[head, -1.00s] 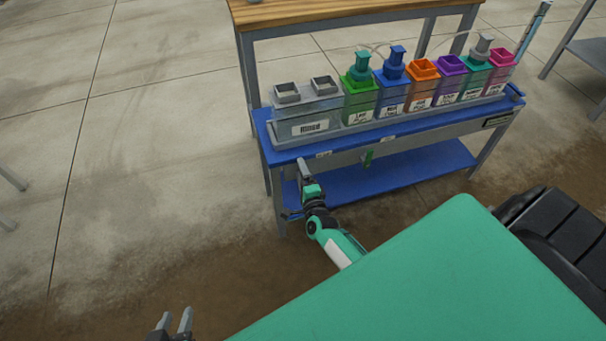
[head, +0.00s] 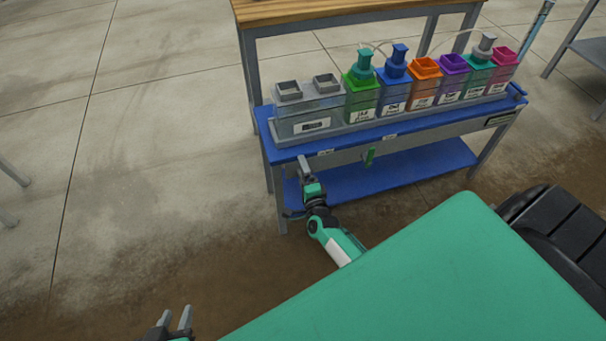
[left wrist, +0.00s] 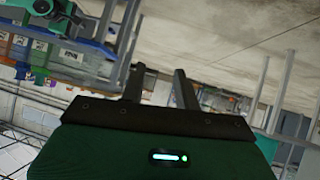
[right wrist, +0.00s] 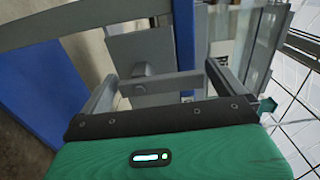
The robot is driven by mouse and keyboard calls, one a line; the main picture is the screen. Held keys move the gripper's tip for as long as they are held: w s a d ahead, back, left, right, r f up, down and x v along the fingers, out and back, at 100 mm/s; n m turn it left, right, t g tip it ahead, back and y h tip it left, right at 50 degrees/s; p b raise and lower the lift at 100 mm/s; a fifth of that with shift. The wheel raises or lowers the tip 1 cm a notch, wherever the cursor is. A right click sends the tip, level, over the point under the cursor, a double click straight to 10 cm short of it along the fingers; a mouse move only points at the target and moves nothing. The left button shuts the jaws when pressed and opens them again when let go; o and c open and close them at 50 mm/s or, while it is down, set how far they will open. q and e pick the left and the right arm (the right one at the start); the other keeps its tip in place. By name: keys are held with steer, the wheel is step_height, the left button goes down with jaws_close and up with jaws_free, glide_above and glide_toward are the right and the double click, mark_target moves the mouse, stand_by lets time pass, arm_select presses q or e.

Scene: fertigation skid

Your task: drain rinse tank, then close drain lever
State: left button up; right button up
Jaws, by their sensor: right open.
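The clear rinse tank (head: 312,122) with two grey caps stands at the left end of the tray on the blue bench. I cannot read its liquid level. My right gripper (head: 304,166) is open below the front edge, left of the green lever. In the right wrist view a grey bar (right wrist: 165,85) lies between its fingers; contact is unclear. My left gripper (head: 176,318) is open and empty, low over the floor, away from the bench.
Several coloured bottles (head: 424,84) stand right of the tank, with thin tubes above some. The bench has a lower blue shelf (head: 400,175) and grey legs. A wooden-topped table (head: 330,10) stands behind.

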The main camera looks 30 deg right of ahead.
arm_select(q)
steer(key=a+g, duration=0.1)
steer(key=s+a+g+y+p, duration=0.1)
steer(key=a, duration=0.1)
steer(key=shift+s, duration=0.2)
arm_select(e)
steer(key=v, duration=1.3)
steer(key=shift+s+a, duration=0.2)
steer(key=shift+s, duration=0.05)
